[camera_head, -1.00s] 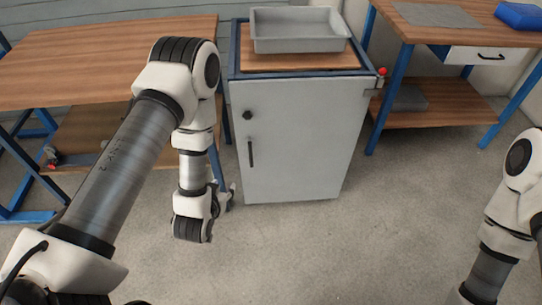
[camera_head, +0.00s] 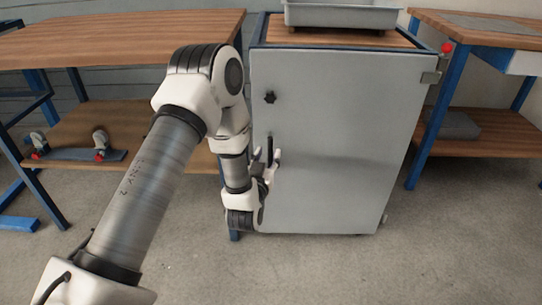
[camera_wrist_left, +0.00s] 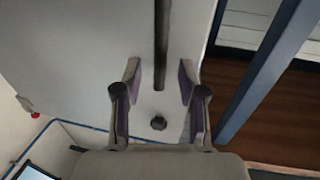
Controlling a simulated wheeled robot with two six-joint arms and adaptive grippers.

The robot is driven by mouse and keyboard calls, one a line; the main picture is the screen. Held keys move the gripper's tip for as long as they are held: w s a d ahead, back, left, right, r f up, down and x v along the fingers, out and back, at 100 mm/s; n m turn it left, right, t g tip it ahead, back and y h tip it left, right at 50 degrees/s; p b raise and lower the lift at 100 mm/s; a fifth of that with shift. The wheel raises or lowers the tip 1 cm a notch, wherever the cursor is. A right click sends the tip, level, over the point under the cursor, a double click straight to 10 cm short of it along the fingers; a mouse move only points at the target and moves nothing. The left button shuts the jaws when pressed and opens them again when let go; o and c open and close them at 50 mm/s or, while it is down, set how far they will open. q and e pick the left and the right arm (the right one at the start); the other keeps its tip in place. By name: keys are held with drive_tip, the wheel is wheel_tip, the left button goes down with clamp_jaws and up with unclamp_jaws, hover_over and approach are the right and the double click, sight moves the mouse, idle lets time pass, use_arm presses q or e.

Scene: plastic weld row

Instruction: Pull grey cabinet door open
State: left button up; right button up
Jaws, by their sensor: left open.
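The grey cabinet door (camera_head: 345,140) faces me and looks closed. It bears a dark vertical handle (camera_head: 270,150) near its left edge and a black knob (camera_head: 270,97) above that. My left gripper (camera_head: 272,163) is open at the handle's lower part, its fingers pointing up to the door. In the left wrist view, the handle (camera_wrist_left: 162,40) lies between the open fingers of the left gripper (camera_wrist_left: 160,75), with the knob (camera_wrist_left: 159,123) lower in the picture. I cannot tell whether any finger touches the handle. My right gripper is out of view.
A grey tray (camera_head: 342,15) sits on the cabinet top. A wooden workbench (camera_head: 120,35) with a lower shelf stands left, close to my left arm. Another bench (camera_head: 480,28) stands right. The floor (camera_head: 330,270) before the cabinet is clear.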

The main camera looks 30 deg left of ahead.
sight(270, 151)
use_arm(q)
drive_tip(key=x, duration=0.3)
drive_tip(key=shift+w+a+b, duration=0.1)
drive_tip(key=shift+w+b, duration=0.25)
drive_tip(key=shift+b, duration=0.05)
clamp_jaws()
drive_tip(key=shift+s, duration=0.15)
